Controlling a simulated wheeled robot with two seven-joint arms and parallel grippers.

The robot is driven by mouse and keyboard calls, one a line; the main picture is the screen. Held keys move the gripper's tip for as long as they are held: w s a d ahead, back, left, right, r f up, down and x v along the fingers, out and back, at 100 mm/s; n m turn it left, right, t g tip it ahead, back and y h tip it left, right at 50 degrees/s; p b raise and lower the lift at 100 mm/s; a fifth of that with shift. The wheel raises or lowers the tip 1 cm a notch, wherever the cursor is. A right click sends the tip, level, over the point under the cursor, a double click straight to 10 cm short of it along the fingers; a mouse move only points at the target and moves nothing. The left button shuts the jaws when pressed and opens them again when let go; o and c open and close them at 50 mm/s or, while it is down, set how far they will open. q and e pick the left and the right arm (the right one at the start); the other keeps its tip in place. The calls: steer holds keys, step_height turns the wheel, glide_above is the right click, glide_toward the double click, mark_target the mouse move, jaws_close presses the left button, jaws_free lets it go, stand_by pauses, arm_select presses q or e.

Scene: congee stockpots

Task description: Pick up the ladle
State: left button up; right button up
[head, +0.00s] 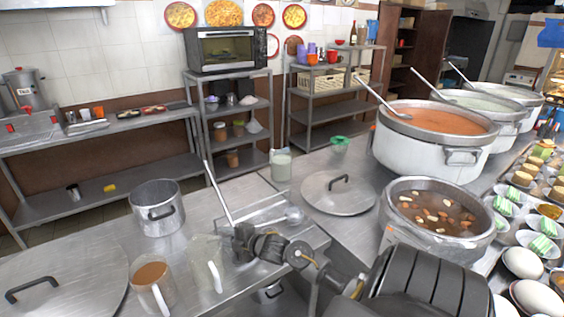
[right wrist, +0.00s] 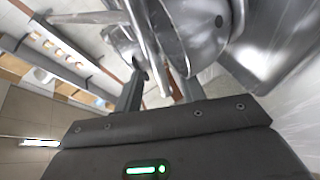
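A ladle (head: 217,193) with a long thin metal handle stands slanted over the steel counter, the handle rising up and to the left. Its lower end is hidden behind my right gripper (head: 238,236). That gripper reaches in from the right, close to the handle's lower part. In the right wrist view, the two dark fingers of my right gripper (right wrist: 160,92) are apart. A thin metal handle (right wrist: 152,55) runs down between them in the picture; I cannot tell whether it touches either finger. My left gripper is not in view.
A steel pot (head: 157,208), a mug of brown liquid (head: 150,275) and a clear pitcher (head: 205,262) stand left of the gripper. A lid (head: 338,192) lies right of it. Large stockpots (head: 428,150) and a soup pot (head: 437,250) stand at the right.

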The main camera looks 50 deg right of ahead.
steer(key=shift+c, duration=0.3)
jaws_close()
stand_by(1.1)
